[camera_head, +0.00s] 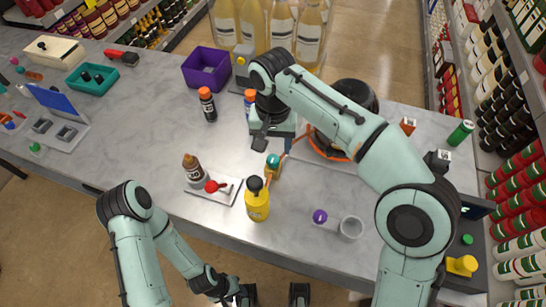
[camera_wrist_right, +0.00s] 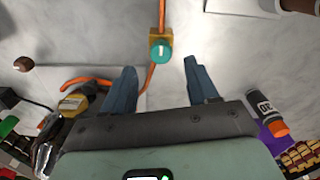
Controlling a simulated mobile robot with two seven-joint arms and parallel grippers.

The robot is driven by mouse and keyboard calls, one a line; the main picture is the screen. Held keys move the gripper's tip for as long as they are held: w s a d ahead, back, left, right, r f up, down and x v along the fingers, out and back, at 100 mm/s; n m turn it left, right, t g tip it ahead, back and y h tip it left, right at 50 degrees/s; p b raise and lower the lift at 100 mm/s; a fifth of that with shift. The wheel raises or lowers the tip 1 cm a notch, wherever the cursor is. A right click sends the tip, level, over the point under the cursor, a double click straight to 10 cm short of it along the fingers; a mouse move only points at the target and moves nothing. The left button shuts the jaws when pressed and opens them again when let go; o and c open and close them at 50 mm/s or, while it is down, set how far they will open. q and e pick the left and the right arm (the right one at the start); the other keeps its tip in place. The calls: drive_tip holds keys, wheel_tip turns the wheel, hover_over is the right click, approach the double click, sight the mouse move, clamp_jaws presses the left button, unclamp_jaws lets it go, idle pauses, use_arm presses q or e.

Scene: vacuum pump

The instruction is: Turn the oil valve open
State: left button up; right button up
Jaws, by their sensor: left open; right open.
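The oil valve appears to be the small yellow body with a teal round knob (camera_head: 273,162) on an orange hose, on the grey counter. In the right wrist view the teal knob (camera_wrist_right: 160,54) has a pale stripe and lies just ahead of the fingertips, centred between them. My right gripper (camera_head: 272,145) is open and empty beside the knob, and its two fingers (camera_wrist_right: 160,72) show apart in the wrist view, with no visible contact. My left gripper (camera_head: 272,296) is open and empty at the bottom edge, away from the valve.
A yellow bottle (camera_head: 257,205) stands close in front of the valve. A white tray (camera_head: 226,195) with a brown bottle is to its left. A dark round object (camera_head: 352,97) with orange hose is behind my right arm. A purple bin (camera_head: 205,70) stands at the back.

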sight(273, 159)
wheel_tip(273, 159, down, 6)
drive_tip(key=shift+r+b, duration=0.1)
drive_tip(key=shift+b, duration=0.4)
drive_tip(key=c, duration=1)
